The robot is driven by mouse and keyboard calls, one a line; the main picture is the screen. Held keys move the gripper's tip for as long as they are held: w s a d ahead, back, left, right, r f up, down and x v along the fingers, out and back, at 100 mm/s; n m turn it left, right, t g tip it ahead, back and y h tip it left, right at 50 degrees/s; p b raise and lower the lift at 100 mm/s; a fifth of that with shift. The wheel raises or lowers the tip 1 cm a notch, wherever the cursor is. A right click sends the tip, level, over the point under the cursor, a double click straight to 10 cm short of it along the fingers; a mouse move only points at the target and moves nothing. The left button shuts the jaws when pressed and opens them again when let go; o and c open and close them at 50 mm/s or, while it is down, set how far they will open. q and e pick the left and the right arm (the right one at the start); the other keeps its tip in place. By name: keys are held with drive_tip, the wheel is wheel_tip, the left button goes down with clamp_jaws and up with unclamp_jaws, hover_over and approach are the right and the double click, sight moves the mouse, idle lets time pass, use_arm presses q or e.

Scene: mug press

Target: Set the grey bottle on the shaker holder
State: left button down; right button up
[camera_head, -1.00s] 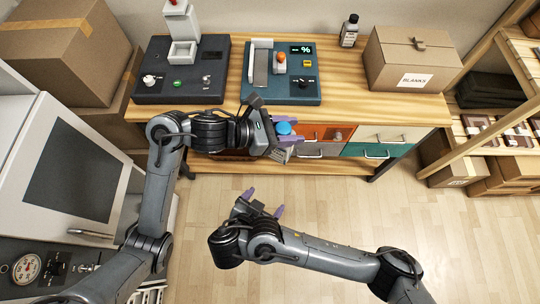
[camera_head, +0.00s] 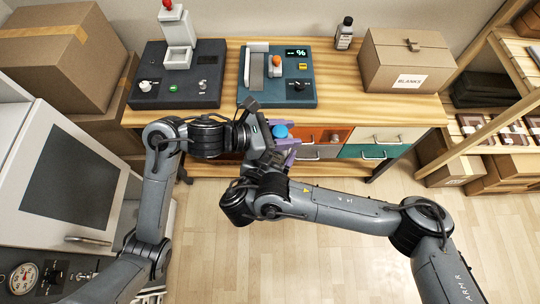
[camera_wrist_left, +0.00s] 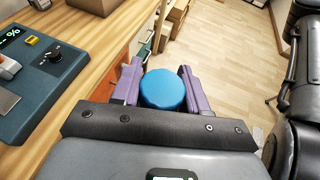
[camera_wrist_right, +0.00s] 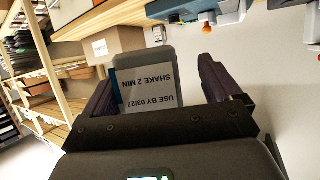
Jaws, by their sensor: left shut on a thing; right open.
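The grey bottle has a blue cap, seen in the head view (camera_head: 280,131) and the left wrist view (camera_wrist_left: 163,90). My left gripper (camera_head: 284,127) is shut on the bottle and holds it in front of the bench's drawers. My right gripper (camera_head: 290,150) is open just below it. In the right wrist view, the bottle's grey, labelled body (camera_wrist_right: 147,68) is between the open fingers. My arms hide most of the bottle in the head view. I cannot tell which fixture is the shaker holder.
On the wooden bench (camera_head: 230,68) are a dark device (camera_head: 205,75) with a pale cradle and a teal device (camera_head: 290,90) with an orange knob. A dark bottle (camera_head: 344,35) and a cardboard box (camera_head: 405,62) stand on the right. A shelf rack (camera_head: 490,95) stands further right.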

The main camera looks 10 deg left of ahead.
drive_tip(key=shift+w+f, duration=0.15)
drive_tip(key=shift+w, duration=0.2)
drive_tip(key=shift+c, duration=0.3)
use_arm(q)
drive_tip(key=shift+s+d+r, duration=0.1)
drive_tip(key=shift+d, duration=0.1)
use_arm(e)
drive_tip(key=shift+s+a, duration=0.1)
drive_tip(key=c, duration=1.2)
use_arm(q)
drive_tip(key=c, duration=1)
unclamp_jaws()
use_arm(e)
drive_tip(key=shift+c, duration=0.7)
use_arm(q)
drive_tip(key=o, duration=0.5)
drive_tip(key=shift+a, duration=0.1)
drive_tip(key=shift+a, duration=0.1)
